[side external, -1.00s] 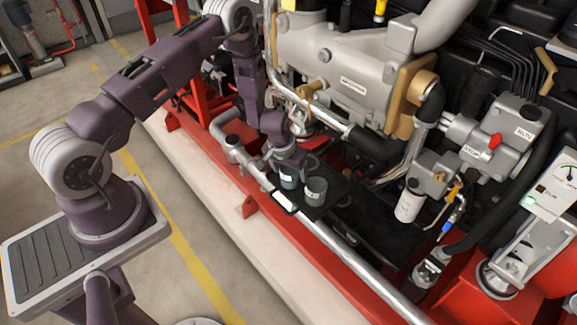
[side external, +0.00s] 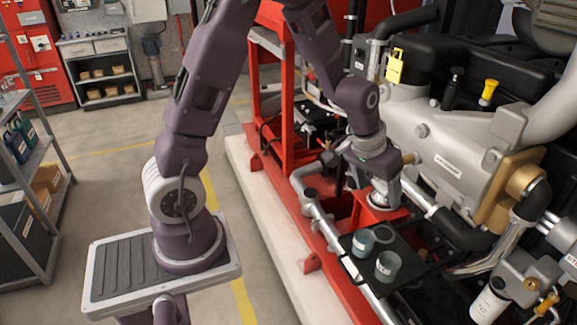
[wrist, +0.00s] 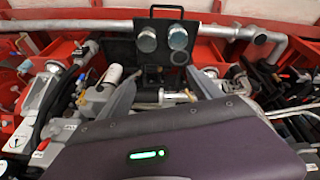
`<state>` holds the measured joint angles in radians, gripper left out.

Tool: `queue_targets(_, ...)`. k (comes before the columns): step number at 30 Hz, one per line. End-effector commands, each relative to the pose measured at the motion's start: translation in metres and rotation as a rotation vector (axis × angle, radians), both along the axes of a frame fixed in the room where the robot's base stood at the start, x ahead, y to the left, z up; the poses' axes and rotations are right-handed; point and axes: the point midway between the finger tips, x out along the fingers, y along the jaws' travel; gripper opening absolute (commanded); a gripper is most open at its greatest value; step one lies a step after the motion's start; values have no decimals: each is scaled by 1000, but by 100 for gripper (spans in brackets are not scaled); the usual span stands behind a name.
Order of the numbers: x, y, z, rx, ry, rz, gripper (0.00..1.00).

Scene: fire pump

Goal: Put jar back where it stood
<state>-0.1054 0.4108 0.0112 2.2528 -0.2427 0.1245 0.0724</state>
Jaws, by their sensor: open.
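Two grey-green jars stand upright side by side on a black tray (side external: 411,272). In the side view one jar (side external: 363,243) is at the back left and the other jar (side external: 387,267) is nearer the front. I cannot tell which one the task means. The wrist view shows the round tops of the left jar (wrist: 146,41) and right jar (wrist: 178,37) near the tray's handle edge. My gripper (wrist: 161,76) has its two grey fingers spread with nothing between them. It is behind the jars and apart from them; its fingertips are unclear in the side view.
A dark ring (wrist: 180,57) lies on the tray just below the right jar in the wrist view. A grey pipe (side external: 325,228) runs along the tray's left side. The grey pump body (side external: 440,150) and red frame (side external: 283,100) stand close to my gripper.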

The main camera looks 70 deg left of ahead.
Motion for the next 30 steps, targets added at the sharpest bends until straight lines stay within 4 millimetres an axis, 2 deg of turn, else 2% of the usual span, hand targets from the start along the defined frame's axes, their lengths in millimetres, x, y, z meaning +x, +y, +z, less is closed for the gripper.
queue_targets(1,-15,-11,39,-3,-34,-38,74)
queue_targets(3,-50,-25,85,-3,-61,-94,74)
queue_targets(5,-88,-34,117,7,-80,-143,74)
queue_targets(6,-114,-39,134,17,-93,-170,74)
queue_targets(9,-175,-43,157,50,-115,-220,74)
queue_targets(12,-218,-42,162,79,-127,-246,74)
queue_targets(13,-226,-42,163,87,-129,-250,74)
queue_targets(15,-239,-40,162,97,-131,-256,74)
queue_targets(17,-245,-40,161,100,-130,-257,74)
queue_targets(30,-245,-40,162,100,-130,-257,74)
